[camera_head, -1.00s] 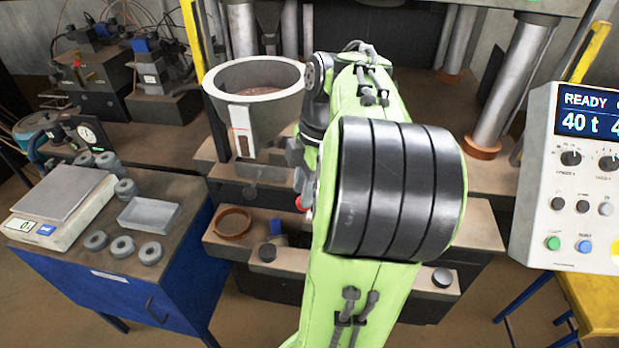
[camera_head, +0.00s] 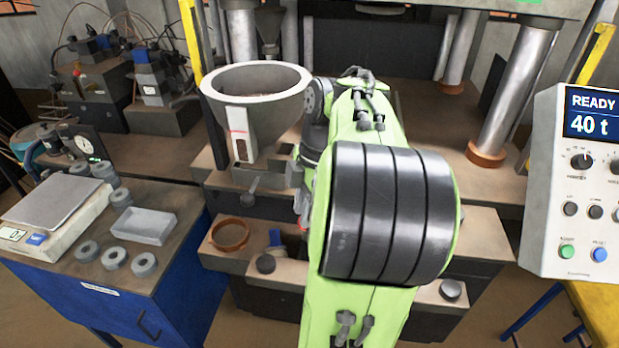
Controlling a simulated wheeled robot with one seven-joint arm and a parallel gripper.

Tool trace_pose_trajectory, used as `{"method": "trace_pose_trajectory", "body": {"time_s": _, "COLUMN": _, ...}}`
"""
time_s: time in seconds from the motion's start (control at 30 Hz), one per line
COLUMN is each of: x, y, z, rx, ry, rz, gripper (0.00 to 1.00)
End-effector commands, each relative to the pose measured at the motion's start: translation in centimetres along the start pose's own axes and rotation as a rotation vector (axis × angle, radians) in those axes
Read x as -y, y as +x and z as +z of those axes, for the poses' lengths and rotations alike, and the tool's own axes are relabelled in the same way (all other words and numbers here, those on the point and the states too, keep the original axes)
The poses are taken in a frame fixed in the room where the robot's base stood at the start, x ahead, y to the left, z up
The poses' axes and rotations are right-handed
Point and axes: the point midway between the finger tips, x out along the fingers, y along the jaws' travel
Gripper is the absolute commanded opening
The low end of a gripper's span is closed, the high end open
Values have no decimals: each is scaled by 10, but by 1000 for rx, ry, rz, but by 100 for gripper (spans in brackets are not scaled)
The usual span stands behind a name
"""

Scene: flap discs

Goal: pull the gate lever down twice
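The grey hopper (camera_head: 255,80) stands left of centre, with a wide round rim and a pale front plate (camera_head: 239,134). A small grey lever (camera_head: 252,187) with a rounded end shows just below the hopper; I take it to be the gate lever. My green arm with its black ribbed joint fills the middle of the view. My gripper (camera_head: 296,176) is right of the lever, apart from it in the picture, and largely hidden by my arm. Its fingers cannot be made out.
A brown ring (camera_head: 230,233) lies on the press ledge below the lever. At left, a blue cabinet (camera_head: 176,290) carries a scale (camera_head: 55,205), a grey tray (camera_head: 143,224) and several discs. A control panel (camera_head: 585,180) reading READY stands at right, near steel columns (camera_head: 512,100).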

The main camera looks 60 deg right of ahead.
Motion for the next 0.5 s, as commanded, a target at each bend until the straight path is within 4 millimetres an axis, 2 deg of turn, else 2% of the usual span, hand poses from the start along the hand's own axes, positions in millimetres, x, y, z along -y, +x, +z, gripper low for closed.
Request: {"method": "trace_pose_trajectory", "body": {"time_s": 0.5, "x": 0, "y": -52, "z": -11, "rx": 0, "ry": 0, "rz": -1, "gripper": 26}}
